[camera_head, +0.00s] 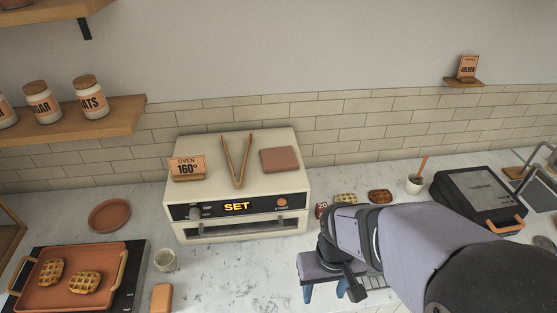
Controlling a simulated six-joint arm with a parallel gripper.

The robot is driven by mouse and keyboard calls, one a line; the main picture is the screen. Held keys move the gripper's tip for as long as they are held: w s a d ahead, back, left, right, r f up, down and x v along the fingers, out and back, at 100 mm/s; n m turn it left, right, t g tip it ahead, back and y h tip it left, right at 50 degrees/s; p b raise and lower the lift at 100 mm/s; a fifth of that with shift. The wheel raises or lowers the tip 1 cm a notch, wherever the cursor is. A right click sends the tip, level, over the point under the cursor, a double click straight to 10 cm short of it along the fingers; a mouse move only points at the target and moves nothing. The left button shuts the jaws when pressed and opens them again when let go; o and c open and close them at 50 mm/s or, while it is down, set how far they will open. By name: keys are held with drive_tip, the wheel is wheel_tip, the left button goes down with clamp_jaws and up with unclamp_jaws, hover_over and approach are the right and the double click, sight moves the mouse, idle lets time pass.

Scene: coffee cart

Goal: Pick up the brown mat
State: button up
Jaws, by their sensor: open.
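A flat brown square (280,159), which looks like the brown mat, lies on top of the cream oven (210,150), near its right side. Nothing covers it. My gripper (325,292) is over the counter in front of the oven, to the right and below the mat in the picture. Its two blue fingers are apart and point down, and nothing shows between them. It is well clear of the mat.
Wooden tongs (238,165) lie beside the mat, and an oven sign (187,167) stands further left. A brown tray (72,277) with waffles is at lower left, near a round terracotta dish (109,216). A black waffle iron (478,197) stands at right.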

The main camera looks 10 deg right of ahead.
drive_tip(key=o, duration=1.1)
drive_tip(key=n+t+b, duration=0.3)
drive_tip(key=n+t, duration=0.2)
drive_tip(key=t, duration=0.8)
approach(284, 180)
drive_tip(key=w+d, duration=0.2)
drive_tip(key=w+m+b, duration=0.1)
drive_tip(key=b, duration=0.1)
drive_tip(key=w+a+f+m+t+b, duration=0.1)
drive_tip(key=w+b, duration=0.1)
drive_tip(key=w+m+t+b, duration=0.1)
drive_tip(key=w+b, duration=0.1)
drive_tip(key=shift+w+a+f+m+b, duration=0.2)
drive_tip(key=shift+w+a+m+b, duration=0.1)
drive_tip(key=shift+a+b, duration=0.1)
drive_tip(key=shift+w+a+r+m+t+b, duration=0.1)
drive_tip(key=shift+w+m+t+b, duration=0.45)
drive_tip(key=shift+m+t, duration=0.15)
drive_tip(key=shift+w+r, duration=0.1)
drive_tip(key=shift+w, duration=0.05)
